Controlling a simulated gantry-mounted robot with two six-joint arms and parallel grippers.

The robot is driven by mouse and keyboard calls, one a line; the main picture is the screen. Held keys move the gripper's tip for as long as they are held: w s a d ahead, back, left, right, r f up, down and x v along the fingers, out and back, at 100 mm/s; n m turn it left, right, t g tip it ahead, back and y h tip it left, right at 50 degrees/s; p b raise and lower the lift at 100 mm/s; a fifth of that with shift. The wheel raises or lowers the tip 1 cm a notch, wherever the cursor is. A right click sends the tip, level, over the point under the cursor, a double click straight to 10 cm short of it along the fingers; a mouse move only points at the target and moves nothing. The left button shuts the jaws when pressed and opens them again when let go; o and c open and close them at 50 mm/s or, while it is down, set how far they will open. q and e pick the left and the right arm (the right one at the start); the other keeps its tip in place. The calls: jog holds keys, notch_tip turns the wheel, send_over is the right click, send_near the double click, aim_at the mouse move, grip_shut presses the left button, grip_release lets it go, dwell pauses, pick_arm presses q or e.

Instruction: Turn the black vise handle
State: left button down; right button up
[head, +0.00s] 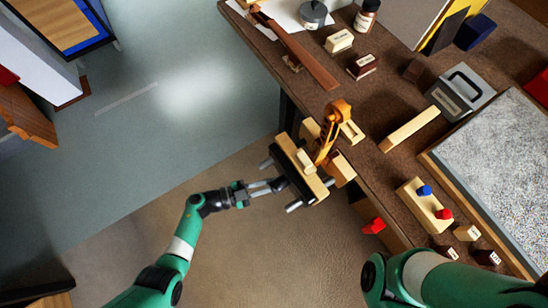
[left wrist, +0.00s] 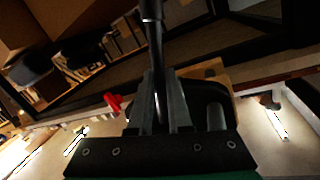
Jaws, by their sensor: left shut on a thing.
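The vise (head: 305,172) is fixed at the bench's left edge, with pale wooden jaws, a black front plate and two grey rods sticking out. An orange-brown scroll piece (head: 330,125) stands at its jaws. My left gripper (head: 266,187) reaches the front of the vise from the left and is shut on the black handle, mostly hidden in the head view. In the left wrist view the dark handle bar (left wrist: 154,40) runs between the two fingers (left wrist: 162,100). My right arm shows at the lower right, but its gripper is out of view.
The brown bench (head: 385,105) holds small labelled blocks (head: 340,41), a dark wooden strip (head: 300,52), a pale wooden bar (head: 409,130), a grey metal case (head: 460,92) and a speckled grey slab (head: 505,140). A red item (head: 374,226) sits by the bench edge.

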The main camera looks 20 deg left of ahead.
pick_arm(q)
jog(key=shift+w+a+r+m+y+p, duration=0.15)
jog(key=shift+w+a+r+m+p, duration=0.2)
jog(key=shift+m, duration=0.3)
jog(key=shift+w+a+r+m+y+p, duration=0.15)
jog(key=shift+w+a+m+p, duration=0.1)
jog(key=shift+m+p, duration=0.3)
